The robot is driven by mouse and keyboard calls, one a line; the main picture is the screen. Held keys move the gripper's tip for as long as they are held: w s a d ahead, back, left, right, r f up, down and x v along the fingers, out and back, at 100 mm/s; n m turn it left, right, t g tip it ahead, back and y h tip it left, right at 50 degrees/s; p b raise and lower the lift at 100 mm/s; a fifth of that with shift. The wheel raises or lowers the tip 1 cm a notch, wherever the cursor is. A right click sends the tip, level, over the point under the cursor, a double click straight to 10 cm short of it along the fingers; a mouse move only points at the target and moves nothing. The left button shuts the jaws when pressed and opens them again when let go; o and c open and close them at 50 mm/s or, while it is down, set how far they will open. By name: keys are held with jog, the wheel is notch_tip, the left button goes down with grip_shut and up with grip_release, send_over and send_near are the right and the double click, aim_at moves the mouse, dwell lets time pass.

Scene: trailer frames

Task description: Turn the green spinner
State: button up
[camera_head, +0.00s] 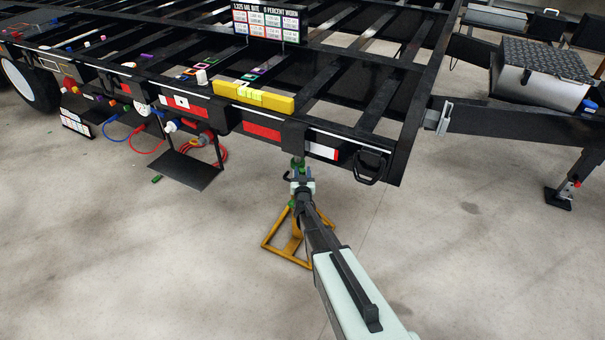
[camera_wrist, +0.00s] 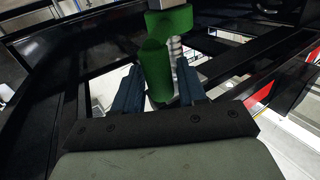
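The green spinner (camera_wrist: 156,72) shows in the wrist view as a rounded green piece, with a wider green part (camera_wrist: 170,21) above it. It stands between the two blue fingers of my gripper (camera_wrist: 160,92). The fingers are apart, with a narrow gap visible on the right side of the green piece; contact on the left side is unclear. In the head view my gripper (camera_head: 301,188) is under the trailer's edge, at the top of a yellow stand (camera_head: 272,246). Small green parts (camera_head: 293,204) show there, mostly hidden by my gripper and arm.
The black trailer frame (camera_head: 340,85) is directly above and behind my gripper, with a black handle (camera_head: 369,167) to the right. A yellow level (camera_head: 253,97) lies on the frame. A black step (camera_head: 190,168) hangs at left. The concrete floor in front is clear.

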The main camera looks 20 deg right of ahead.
grip_shut()
jog(key=shift+d+y, duration=0.15)
jog(key=shift+y, duration=0.15)
jog(key=w+d+n+y, duration=0.3)
jog(key=d+n+y, duration=0.1)
jog(key=d+y, duration=0.2)
jog(key=shift+d+t, duration=0.4)
jog(key=shift+d, duration=0.5)
dwell(0.8)
dwell(0.3)
